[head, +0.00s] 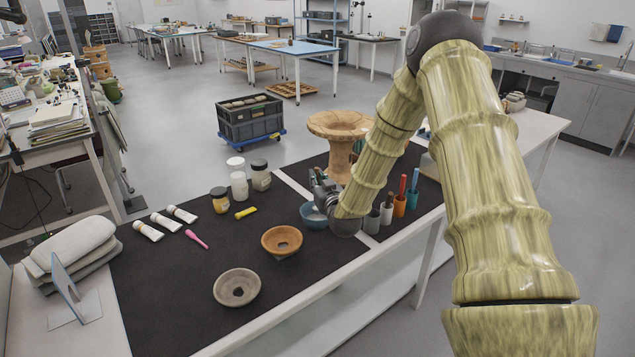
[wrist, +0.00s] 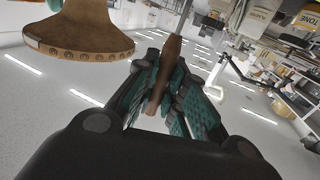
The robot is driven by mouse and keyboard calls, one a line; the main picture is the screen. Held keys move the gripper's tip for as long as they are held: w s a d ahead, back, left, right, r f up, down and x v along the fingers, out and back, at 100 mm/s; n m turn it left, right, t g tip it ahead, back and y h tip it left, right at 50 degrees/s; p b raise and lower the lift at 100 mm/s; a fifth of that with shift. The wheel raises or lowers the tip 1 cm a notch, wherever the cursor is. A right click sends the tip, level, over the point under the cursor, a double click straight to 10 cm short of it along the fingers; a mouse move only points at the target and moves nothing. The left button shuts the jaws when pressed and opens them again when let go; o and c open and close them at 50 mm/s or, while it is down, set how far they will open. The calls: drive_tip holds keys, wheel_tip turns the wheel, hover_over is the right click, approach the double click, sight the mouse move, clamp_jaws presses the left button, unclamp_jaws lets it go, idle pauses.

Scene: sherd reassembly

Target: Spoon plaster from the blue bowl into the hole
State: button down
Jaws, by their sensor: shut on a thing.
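The blue bowl (head: 313,219) stands on the dark mat, just beside and partly behind my gripper (head: 322,193); its contents are hard to make out. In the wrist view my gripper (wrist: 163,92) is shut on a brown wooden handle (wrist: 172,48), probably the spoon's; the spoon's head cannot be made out. An orange-brown bowl (head: 270,239) with a dark hole in its bottom sits left of the blue bowl. A grey bowl (head: 224,291) in front of it also has a dark hole in its bottom. I cannot tell which hole the task means.
Cups with tools (head: 399,208) stand right of my gripper. A large brown pedestal vessel (head: 341,126) stands behind. Jars (head: 220,205), white tubes (head: 165,222) and a pink tool (head: 197,240) lie to the left. The mat (head: 170,290) is bare at front left.

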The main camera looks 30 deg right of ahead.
sight(317, 168)
drive_tip(key=shift+r+p, duration=1.3)
drive_tip(key=shift+r, duration=1.45)
